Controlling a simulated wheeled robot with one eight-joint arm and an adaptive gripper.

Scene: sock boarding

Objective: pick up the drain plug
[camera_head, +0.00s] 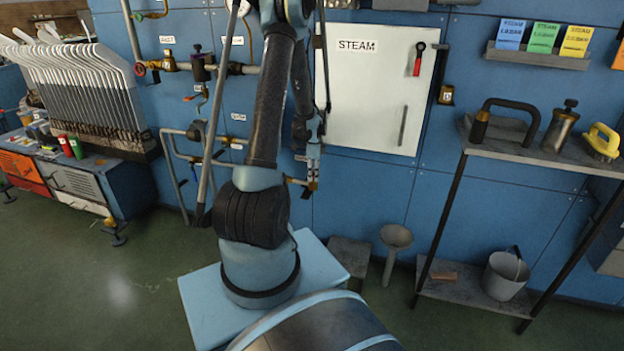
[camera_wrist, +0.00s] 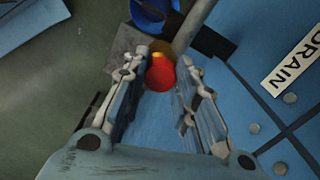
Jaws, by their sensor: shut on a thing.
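In the wrist view my gripper (camera_wrist: 163,66) has its two fingers on either side of a red rounded thing (camera_wrist: 160,75), which I take to be the drain plug. It has a yellow-orange part at its far end. The gripper is shut on it near the fingertips. The plug's lower side and the exact contact are hard to see. In the head view my arm reaches up and over toward the blue wall, and I cannot make out the plug there.
A DRAIN label (camera_wrist: 293,60) is on the blue surface at right. A grey pipe (camera_wrist: 194,25) and a blue round part (camera_wrist: 148,14) lie beyond the fingertips. In the head view stand a STEAM panel (camera_head: 370,100), a funnel (camera_head: 396,238), a bucket (camera_head: 506,275) and a shelf (camera_head: 545,155). Floor at left is clear.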

